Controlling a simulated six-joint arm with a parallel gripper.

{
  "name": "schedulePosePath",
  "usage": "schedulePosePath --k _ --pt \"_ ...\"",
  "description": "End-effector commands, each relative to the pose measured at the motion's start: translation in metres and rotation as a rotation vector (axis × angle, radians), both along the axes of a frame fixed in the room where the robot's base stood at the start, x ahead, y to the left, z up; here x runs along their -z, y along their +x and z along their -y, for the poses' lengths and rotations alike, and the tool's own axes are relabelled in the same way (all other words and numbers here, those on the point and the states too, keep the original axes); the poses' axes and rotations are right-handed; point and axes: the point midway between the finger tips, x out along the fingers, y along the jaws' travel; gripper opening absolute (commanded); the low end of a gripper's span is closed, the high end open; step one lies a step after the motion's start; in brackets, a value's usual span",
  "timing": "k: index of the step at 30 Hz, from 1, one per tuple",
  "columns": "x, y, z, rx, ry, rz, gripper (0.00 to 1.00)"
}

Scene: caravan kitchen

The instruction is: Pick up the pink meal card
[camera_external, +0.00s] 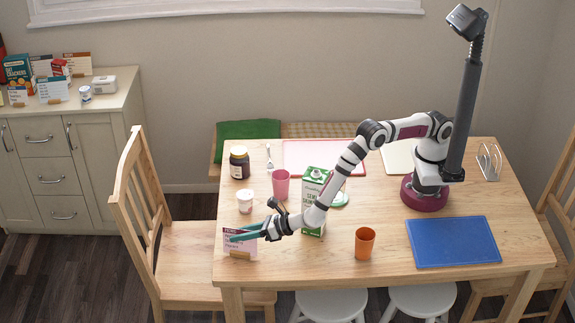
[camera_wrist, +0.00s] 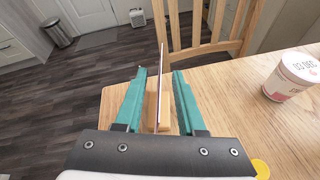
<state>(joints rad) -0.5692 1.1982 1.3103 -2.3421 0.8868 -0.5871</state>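The pink meal card (camera_external: 231,247) stands upright in a small wooden holder near the left edge of the table. In the wrist view the card (camera_wrist: 160,72) is seen edge-on as a thin upright line, with its wooden holder (camera_wrist: 151,107) under it. My gripper (camera_external: 238,235) is at the card, its teal fingers partly covering it in the external view. In the wrist view my gripper (camera_wrist: 159,73) is open, with one finger on each side of the card and visible gaps between them.
A white tub (camera_external: 245,203) stands close behind the gripper, and a green-and-white carton (camera_external: 313,190) stands to its right. A pink cup (camera_external: 281,186), a dark jar (camera_external: 239,162) and an orange cup (camera_external: 364,243) are also on the table. A wooden chair (camera_external: 137,195) stands beyond the left edge.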

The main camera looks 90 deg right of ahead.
Motion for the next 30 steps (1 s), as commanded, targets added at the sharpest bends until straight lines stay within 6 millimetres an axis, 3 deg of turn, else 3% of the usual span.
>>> schedulePosePath --k 2,8,30 --pt "-0.0002 -0.0002 -0.0002 0.0 0.0 0.0 0.37" --pt "-0.0003 -0.0004 -0.0003 0.0 0.0 0.0 0.01" --pt "-0.0005 -0.0005 -0.0004 -0.001 0.0 0.0 0.0"
